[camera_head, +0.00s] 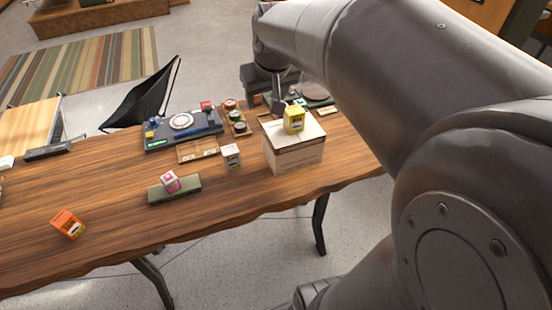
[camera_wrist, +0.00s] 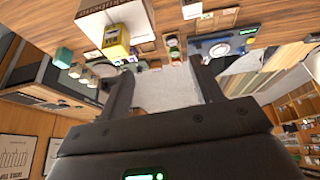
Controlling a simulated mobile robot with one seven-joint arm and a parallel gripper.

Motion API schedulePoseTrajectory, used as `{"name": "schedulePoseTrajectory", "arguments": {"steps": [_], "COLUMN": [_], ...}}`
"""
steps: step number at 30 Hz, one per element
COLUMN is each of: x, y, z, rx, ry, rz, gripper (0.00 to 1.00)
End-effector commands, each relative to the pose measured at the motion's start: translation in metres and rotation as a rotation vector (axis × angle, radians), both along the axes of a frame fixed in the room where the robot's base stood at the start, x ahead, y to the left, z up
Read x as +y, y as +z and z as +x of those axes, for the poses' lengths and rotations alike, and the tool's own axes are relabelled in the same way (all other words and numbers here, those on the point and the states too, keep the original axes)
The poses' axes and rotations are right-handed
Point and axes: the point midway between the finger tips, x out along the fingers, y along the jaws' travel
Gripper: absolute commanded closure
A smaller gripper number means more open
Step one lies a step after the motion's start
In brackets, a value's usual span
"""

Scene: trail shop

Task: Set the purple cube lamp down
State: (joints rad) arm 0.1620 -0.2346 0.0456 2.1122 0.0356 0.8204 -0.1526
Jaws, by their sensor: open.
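A yellow cube (camera_head: 293,120) sits on top of a white-topped carton (camera_head: 292,156); in the wrist view, the yellow cube (camera_wrist: 116,40) is left of my fingers. My gripper (camera_head: 278,104) is behind the carton, partly blocked from view. In the wrist view, my gripper (camera_wrist: 160,72) has its fingers wide apart with nothing between them.
A white cube (camera_head: 231,155) stands left of the carton. An orange cube (camera_head: 68,223) lies tilted near the table's front left. A turntable-like device (camera_head: 183,128) and a tray of round items (camera_head: 237,118) are at the back edge. The middle front of the wooden table (camera_head: 120,215) is clear.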

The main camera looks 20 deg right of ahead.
Motion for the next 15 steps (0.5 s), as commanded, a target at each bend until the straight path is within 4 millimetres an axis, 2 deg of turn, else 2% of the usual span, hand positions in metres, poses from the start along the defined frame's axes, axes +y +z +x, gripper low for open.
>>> {"name": "schedulePoseTrajectory", "arguments": {"steps": [1,5,9,12,15], "x": [0.008,0.022,0.033,0.038,0.041], "y": [0.004,0.003,-0.005,-0.014,-0.021], "z": [-0.021,-0.07,-0.119,-0.146,-0.165], "rx": [-0.01,-0.023,-0.035,-0.042,-0.047], "ry": [0.002,0.0,-0.004,-0.006,-0.006], "rz": [0.001,0.007,0.021,0.029,0.035], "gripper": [0.41,0.41,0.41,0.41,0.41]}}
